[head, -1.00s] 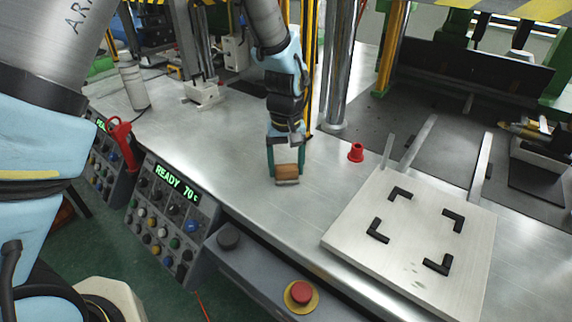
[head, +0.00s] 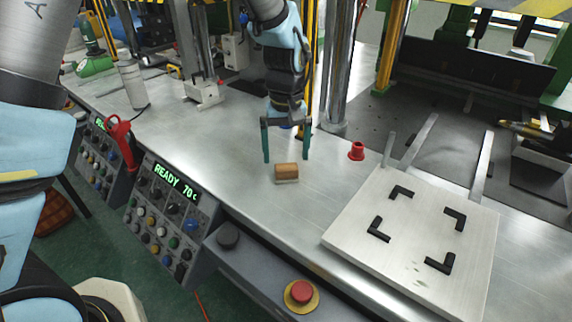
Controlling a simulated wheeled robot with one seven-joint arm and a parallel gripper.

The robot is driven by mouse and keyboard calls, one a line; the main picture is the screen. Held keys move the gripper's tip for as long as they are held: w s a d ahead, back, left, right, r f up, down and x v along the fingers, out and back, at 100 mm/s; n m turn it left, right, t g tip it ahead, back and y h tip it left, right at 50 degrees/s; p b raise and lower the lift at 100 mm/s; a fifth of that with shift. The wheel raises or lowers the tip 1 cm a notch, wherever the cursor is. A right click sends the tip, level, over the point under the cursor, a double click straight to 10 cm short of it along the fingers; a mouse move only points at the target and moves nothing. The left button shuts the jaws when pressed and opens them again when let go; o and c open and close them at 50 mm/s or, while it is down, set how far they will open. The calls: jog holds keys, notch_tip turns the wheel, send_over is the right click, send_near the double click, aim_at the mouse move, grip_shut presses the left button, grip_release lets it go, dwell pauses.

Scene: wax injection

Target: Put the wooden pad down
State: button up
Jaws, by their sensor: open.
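The wooden pad (head: 287,171) is a small brown block with a pale lower edge. It rests on the metal worktop (head: 225,142), left of the square plate. My gripper (head: 286,160) is open, its two green fingers spread wide, just behind and above the pad. The fingers appear apart from the pad, with nothing held between them.
A pale square plate (head: 345,237) with black corner brackets lies at the right. A small red cup-like piece (head: 357,151) stands near the steel column (head: 340,85). A red button (head: 301,292) and control panel (head: 165,210) line the front edge. Worktop left of the pad is clear.

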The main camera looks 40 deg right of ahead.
aim_at(286, 164)
notch_tip(286, 164, up, 8)
jog(key=b, duration=0.1)
jog(key=w+a+n, duration=0.1)
jog(key=w+a, duration=0.5)
jog(key=a, duration=0.6)
jog(key=w+a+n, duration=0.2)
jog(key=w+a, duration=0.4)
jog(key=a, duration=0.5)
jog(key=s+a+f+n, duration=0.1)
jog(key=s+a, duration=0.1)
jog(key=a, duration=0.7)
jog(key=s+a+f+t, duration=0.1)
jog(key=a, duration=0.8)
jog(key=shift+s+a+f+n, duration=0.3)
jog(key=shift+s+n, duration=0.1)
